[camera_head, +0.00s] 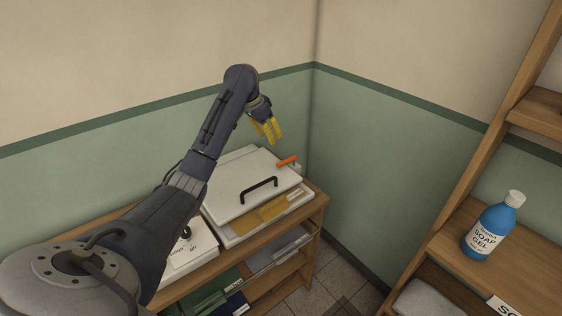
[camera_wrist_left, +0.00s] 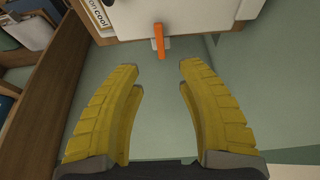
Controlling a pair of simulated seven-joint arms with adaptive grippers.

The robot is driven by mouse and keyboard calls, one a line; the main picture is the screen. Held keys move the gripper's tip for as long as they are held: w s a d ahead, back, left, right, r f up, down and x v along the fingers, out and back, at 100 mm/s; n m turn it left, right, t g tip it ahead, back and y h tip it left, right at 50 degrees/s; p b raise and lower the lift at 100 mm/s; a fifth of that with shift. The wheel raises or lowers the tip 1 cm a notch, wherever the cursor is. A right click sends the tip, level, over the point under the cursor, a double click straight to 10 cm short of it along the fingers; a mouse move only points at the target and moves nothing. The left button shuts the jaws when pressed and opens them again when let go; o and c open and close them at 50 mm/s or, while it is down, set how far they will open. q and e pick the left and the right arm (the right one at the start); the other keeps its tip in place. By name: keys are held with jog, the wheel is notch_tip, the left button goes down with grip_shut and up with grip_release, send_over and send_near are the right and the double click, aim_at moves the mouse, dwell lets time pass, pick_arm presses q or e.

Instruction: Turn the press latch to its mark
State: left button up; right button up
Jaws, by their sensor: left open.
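The press (camera_head: 237,180) is a white flat box with a black handle (camera_head: 259,188) on its lid, standing on the wooden shelf unit. The press latch (camera_head: 288,161) is a short orange lever at its far right side; it also shows in the left wrist view (camera_wrist_left: 159,42), upper middle, on a small pale mount. My left gripper (camera_head: 271,130) is above and behind the latch, apart from it. Its yellow fingers (camera_wrist_left: 160,75) are open and empty, with the latch beyond the tips, between them. The mark cannot be made out. My right gripper is not in view.
A white box with a dark knob (camera_head: 172,262) is left of the press, partly behind my left arm. Folders (camera_head: 215,293) lie on the shelf below. A blue soap bottle (camera_head: 490,229) stands on the right wooden rack. Green walls meet close behind the press.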

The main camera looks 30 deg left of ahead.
aim_at(283, 162)
pick_arm(q)
jog(key=x, duration=1.5)
jog(key=shift+d+f, duration=0.1)
jog(key=shift+f, duration=0.15)
jog(key=shift+o, duration=0.2)
grip_shut()
